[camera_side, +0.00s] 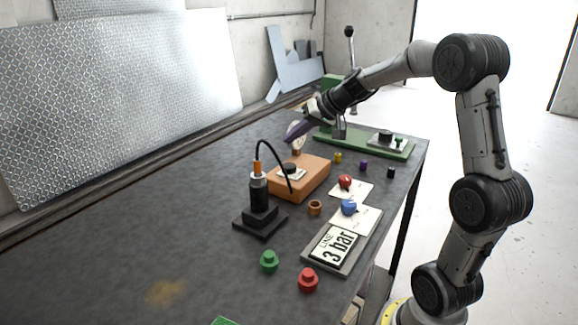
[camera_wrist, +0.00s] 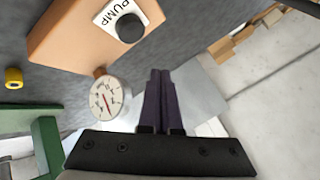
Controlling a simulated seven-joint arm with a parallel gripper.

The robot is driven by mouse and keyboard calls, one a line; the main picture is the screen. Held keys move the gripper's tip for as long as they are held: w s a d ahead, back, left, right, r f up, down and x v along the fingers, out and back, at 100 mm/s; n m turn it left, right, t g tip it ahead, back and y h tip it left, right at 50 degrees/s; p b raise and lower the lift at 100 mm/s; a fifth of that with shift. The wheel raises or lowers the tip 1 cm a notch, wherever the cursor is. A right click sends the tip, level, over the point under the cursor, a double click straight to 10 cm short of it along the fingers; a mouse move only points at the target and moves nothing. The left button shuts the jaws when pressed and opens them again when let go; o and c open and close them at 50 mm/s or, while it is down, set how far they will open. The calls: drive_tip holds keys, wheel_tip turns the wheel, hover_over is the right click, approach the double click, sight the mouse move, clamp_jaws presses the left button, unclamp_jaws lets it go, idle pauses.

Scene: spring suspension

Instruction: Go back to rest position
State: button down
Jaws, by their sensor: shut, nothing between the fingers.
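My gripper (camera_side: 293,136) is above the far part of the dark table (camera_side: 120,235), near the dial gauge behind the orange pump box. In the wrist view my gripper (camera_wrist: 162,75) has its two dark purple fingers pressed together, with nothing between them. The orange pump box (camera_side: 314,178) is below and nearer the camera in the side view. In the wrist view the pump box (camera_wrist: 70,42) is up and left of the fingers, and the round gauge (camera_wrist: 108,99) is just left of them. The gripper appears apart from both.
A green press (camera_side: 365,143) with an upright lever stands at the far right. The table's left is mostly clear.

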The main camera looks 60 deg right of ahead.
idle(0.4)
drive_tip(key=shift+w+a, duration=0.15)
drive_tip(key=shift+a, duration=0.2)
drive_tip(key=s+a+r+n+y, duration=0.1)
drive_tip(key=s+a+r+n, duration=0.25)
drive_tip(key=a, duration=0.55)
drive_tip(key=s+a+r+n+y, duration=0.1)
drive_tip(key=s+a+r+n, duration=0.25)
drive_tip(key=a, duration=0.65)
drive_tip(key=s+a+f+n+g, duration=0.2)
drive_tip(key=s+a, duration=0.2)
drive_tip(key=s, duration=0.7)
drive_tip(key=s+d+f+m+g+h, duration=0.1)
drive_tip(key=s+d+f+h, duration=0.2)
drive_tip(key=s+f, duration=0.4)
drive_tip(key=shift+s+d+f+g, duration=0.2)
drive_tip(key=shift+s+f+g, duration=0.15)
drive_tip(key=shift+s, duration=0.55)
